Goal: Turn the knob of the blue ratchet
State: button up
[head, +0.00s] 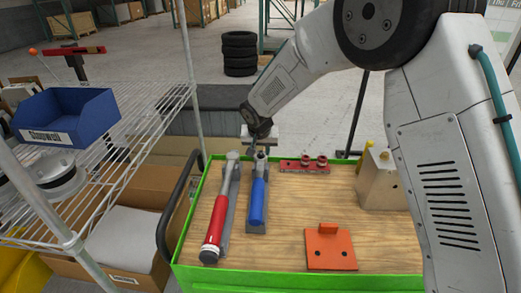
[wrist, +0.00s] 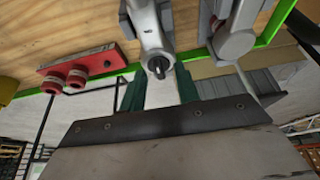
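The blue ratchet (head: 257,203) lies in a grey holder on the wooden top of the green-edged cart, its grey head toward the far edge. In the wrist view its grey head (wrist: 150,28) is at the top centre, with a small dark knob (wrist: 158,67) at its end. My gripper (head: 256,142) is at the head's far end in the head view. In the wrist view its two green fingers (wrist: 158,78) are apart, one on each side of the knob, with visible gaps. The gripper is open and empty. In the head view my gripper's end hides the knob.
A red ratchet (head: 216,222) lies close on the left. A red block with two red knobs (head: 304,164) is to the right. An orange plate (head: 330,247) lies at front right, a beige block (head: 381,180) behind it. A wire shelf with a blue bin (head: 68,117) stands left.

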grip_shut()
jog(key=shift+d+n, duration=0.1)
jog(key=shift+n, duration=0.3)
jog(key=n+y, duration=0.1)
jog(key=n, duration=0.2)
jog(key=shift+d+n+y, duration=0.15)
jog(key=shift+n+y, duration=0.25)
jog(key=n, duration=0.2)
jog(key=n+g+y, duration=0.1)
jog(key=n, duration=0.1)
jog(key=shift+w+d+y, duration=0.2)
jog(key=shift+y, duration=0.1)
jog(key=n, duration=0.2)
jog(key=n+g+y, duration=0.1)
jog(key=n, duration=0.2)
jog(key=shift+w+d+g, duration=0.1)
jog(key=shift+w+g, duration=0.1)
jog(key=shift+g, duration=0.1)
jog(key=n+g, duration=0.1)
jog(key=n, duration=0.3)
jog(key=shift+w, duration=0.15)
jog(key=shift+n+g, duration=0.3)
jog(key=shift+g, duration=0.1)
